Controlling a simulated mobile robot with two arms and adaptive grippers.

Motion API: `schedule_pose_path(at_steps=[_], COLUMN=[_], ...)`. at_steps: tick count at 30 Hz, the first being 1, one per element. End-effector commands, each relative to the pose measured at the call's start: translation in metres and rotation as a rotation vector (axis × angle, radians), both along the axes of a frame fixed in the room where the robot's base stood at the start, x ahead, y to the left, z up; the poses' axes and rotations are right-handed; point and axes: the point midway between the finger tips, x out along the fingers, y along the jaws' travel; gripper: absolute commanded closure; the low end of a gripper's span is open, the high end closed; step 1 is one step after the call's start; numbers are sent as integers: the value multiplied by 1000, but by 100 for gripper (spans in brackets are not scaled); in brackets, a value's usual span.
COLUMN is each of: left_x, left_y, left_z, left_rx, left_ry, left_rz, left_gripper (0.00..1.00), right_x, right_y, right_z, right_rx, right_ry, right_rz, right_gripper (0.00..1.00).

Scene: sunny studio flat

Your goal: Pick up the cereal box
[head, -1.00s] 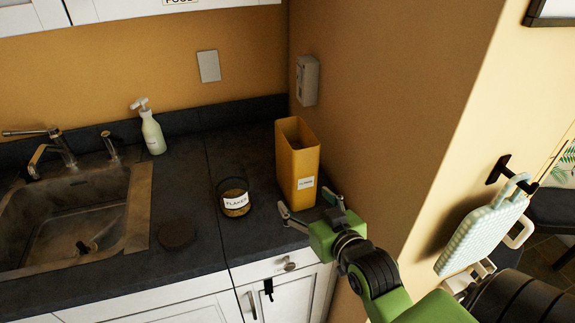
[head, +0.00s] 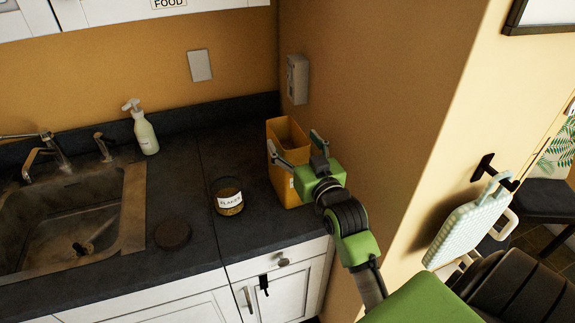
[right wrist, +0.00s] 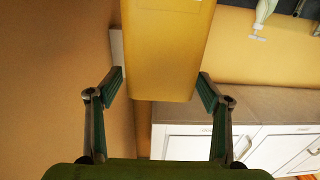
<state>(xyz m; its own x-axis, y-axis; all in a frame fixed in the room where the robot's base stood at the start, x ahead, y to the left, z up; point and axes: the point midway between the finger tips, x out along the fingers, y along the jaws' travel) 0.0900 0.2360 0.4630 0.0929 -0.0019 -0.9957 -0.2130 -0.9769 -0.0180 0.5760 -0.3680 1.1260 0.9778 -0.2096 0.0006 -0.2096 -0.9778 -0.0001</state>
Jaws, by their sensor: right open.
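The cereal box (head: 284,188) is tall, yellow and open at the top. It stands upright on the dark counter near the side wall, with its front partly hidden by my right gripper. My right gripper (head: 293,143) is open at the upper part of the box. In the right wrist view the picture is upside down, and the yellow box (right wrist: 172,50) sits between the two open fingers, with small gaps on both sides. My left gripper is not in view.
A glass jar of flakes (head: 229,203) stands just left of the box. A dark round disc (head: 172,235), a soap bottle (head: 145,133) and the sink (head: 132,205) are further left. A grey wall device (head: 297,80) hangs above the box.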

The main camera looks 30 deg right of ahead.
Motion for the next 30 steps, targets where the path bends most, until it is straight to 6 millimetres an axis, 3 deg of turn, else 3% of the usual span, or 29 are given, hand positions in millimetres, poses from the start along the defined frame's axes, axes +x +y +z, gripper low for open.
schedule_pose_path(at_steps=[10, 20, 23, 27, 30], left_x=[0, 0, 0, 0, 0], left_y=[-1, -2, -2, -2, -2], left_z=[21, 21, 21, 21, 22], left_rx=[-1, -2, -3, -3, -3], left_ry=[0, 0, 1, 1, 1], left_rz=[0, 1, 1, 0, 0], left_gripper=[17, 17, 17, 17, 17], right_x=[40, 47, 47, 46, 46], right_y=[-8, -10, -10, -10, -10], right_z=[0, -2, -2, -2, -1], right_rx=[1, 0, 0, 0, -1], right_ry=[0, 0, 0, 0, -3], right_rz=[2, 2, 1, 1, 1], right_gripper=[28, 28, 49, 86, 88])
